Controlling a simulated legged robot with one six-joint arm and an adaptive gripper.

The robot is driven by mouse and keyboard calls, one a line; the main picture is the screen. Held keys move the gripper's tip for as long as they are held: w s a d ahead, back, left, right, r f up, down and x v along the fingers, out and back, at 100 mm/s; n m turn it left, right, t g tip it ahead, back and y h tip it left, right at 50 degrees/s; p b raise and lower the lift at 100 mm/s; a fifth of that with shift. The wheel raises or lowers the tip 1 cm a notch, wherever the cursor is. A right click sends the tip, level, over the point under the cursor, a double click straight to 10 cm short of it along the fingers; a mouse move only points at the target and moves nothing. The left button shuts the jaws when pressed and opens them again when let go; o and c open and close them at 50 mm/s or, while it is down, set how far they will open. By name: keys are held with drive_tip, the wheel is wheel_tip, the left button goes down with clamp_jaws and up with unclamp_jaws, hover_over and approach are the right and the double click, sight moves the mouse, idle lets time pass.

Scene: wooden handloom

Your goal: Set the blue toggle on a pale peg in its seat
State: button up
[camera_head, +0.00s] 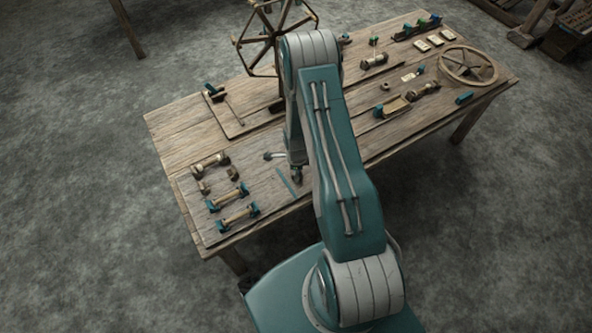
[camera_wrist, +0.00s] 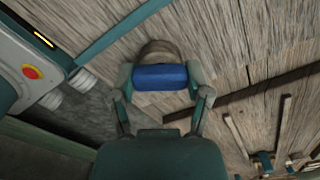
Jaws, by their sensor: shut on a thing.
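In the wrist view, the blue toggle (camera_wrist: 160,77) is a short, dark blue block lying crosswise between the two fingers of my gripper (camera_wrist: 160,84), which is shut on it. A brown-grey rounded piece (camera_wrist: 158,50) shows just beyond the toggle. I cannot tell whether it is the pale peg, or whether it touches the toggle. In the head view, my gripper (camera_head: 297,173) points down over the front left part of the wooden table. The toggle is too small or hidden to make out there. The seat cannot be made out for sure.
Several spindles with blue ends (camera_head: 238,217) lie at the table's left end. A spoked wheel frame (camera_head: 272,38) stands at the back. A round wooden wheel (camera_head: 467,65) and small parts (camera_head: 397,106) are at the right. A blue strip (camera_head: 288,183) lies near my gripper.

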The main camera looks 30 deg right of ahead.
drive_tip(key=o, duration=0.8)
drive_tip(key=shift+d, duration=0.15)
wheel_tip(320, 180, up, 12)
drive_tip(key=shift+f, duration=0.1)
idle(0.3)
